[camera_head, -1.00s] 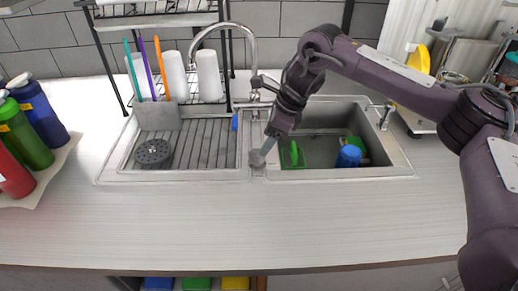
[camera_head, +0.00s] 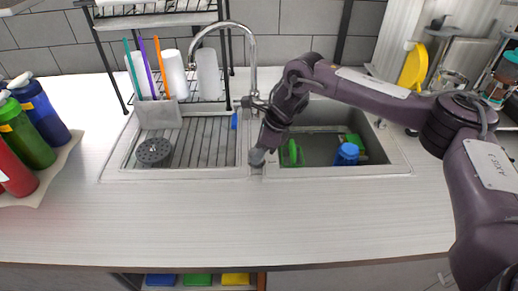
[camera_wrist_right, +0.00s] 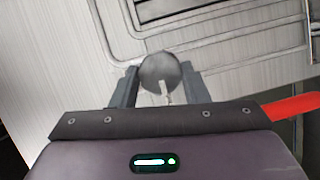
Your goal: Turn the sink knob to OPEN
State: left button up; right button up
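The sink knob (camera_head: 257,157) is a round grey disk at the front of the divider between the two sink basins. My right gripper (camera_head: 265,149) is at it, coming down from behind. In the right wrist view the knob (camera_wrist_right: 158,70) sits between the two fingers of my right gripper (camera_wrist_right: 160,80). It fills the gap and looks touched on both sides. A pale pointer mark on the knob points down the picture toward the gripper's body. The fingertips are largely hidden in the head view. My left gripper is not in view.
A faucet (camera_head: 252,60) rises behind the sink's divider, close to my right forearm. The right basin holds a blue-capped item (camera_head: 346,154) and green items. A drying rack (camera_head: 152,22) with cups stands behind the left basin. The front counter (camera_head: 260,215) is clear.

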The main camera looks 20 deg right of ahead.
jog(key=shift+c, duration=0.8)
